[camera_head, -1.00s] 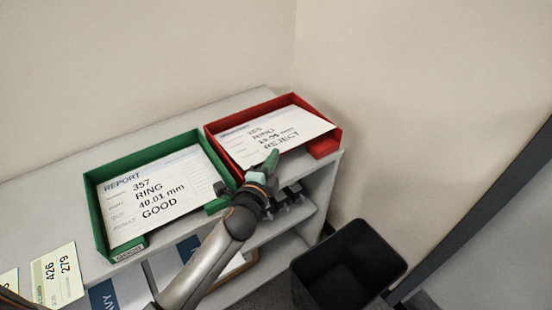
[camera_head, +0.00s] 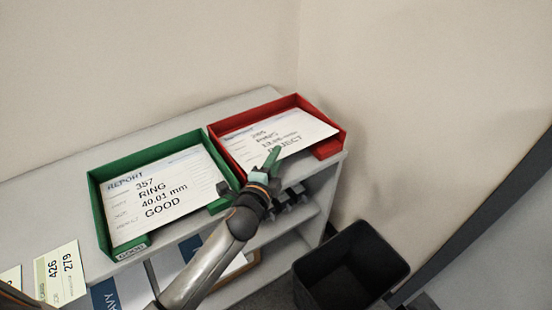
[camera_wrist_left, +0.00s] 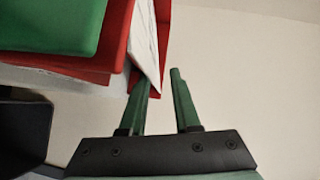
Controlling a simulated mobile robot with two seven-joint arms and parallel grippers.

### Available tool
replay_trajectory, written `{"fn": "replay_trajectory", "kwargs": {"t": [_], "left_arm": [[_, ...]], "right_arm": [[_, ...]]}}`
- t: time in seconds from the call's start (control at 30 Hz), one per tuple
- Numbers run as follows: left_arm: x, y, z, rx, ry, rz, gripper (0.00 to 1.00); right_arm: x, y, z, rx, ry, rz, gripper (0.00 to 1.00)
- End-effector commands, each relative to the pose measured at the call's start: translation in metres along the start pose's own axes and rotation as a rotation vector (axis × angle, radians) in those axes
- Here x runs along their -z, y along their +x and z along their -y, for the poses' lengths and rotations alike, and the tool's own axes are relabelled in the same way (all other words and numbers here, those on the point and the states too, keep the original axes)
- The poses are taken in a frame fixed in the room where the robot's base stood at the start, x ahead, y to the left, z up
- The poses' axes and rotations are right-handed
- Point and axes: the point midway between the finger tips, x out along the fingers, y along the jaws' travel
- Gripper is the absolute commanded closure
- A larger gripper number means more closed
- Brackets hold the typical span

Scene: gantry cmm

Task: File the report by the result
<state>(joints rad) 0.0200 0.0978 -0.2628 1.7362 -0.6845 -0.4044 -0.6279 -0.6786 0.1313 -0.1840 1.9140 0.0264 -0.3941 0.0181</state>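A white report sheet (camera_head: 258,137) reading RING and REJECT lies in the red tray (camera_head: 229,168) in the head view, its near side overlapping the tray's front rim. Another report (camera_head: 165,195), 357 RING 40.01 mm GOOD, lies in the green tray (camera_head: 98,215). My left gripper (camera_head: 275,155) is at the front of the red tray, its green fingertips covering part of the word REJECT. In the left wrist view its fingers (camera_wrist_left: 161,76) stand apart, with the edge of the sheet (camera_wrist_left: 148,45) by the left finger. My right gripper is not in view.
Both trays stand side by side on a grey shelf unit (camera_head: 55,190) against the wall. A black bin (camera_head: 350,265) stands on the floor to the right. Cards with numbers (camera_head: 60,272) are at lower left, and blue items (camera_head: 105,297) sit on the shelf below.

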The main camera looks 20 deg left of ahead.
Motion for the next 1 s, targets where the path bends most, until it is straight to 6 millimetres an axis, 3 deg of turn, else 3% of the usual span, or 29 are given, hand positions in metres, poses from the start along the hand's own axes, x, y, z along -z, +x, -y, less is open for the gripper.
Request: {"fn": "replay_trajectory", "kwargs": {"t": [0.13,0.43,0.77,1.0], "left_arm": [[0.0,0.0,0.0,0.0,0.0,0.0,0.68],[0.0,0.0,0.0,0.0,0.0,0.0,0.34],[0.0,-0.003,0.0,0.0,0.0,0.0,0.34],[0.0,-0.038,-0.001,-0.002,-0.001,-0.001,0.34]], "right_arm": [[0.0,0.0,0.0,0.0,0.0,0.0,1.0],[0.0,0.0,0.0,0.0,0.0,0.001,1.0],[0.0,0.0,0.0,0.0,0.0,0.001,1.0],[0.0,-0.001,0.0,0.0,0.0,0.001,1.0]]}}
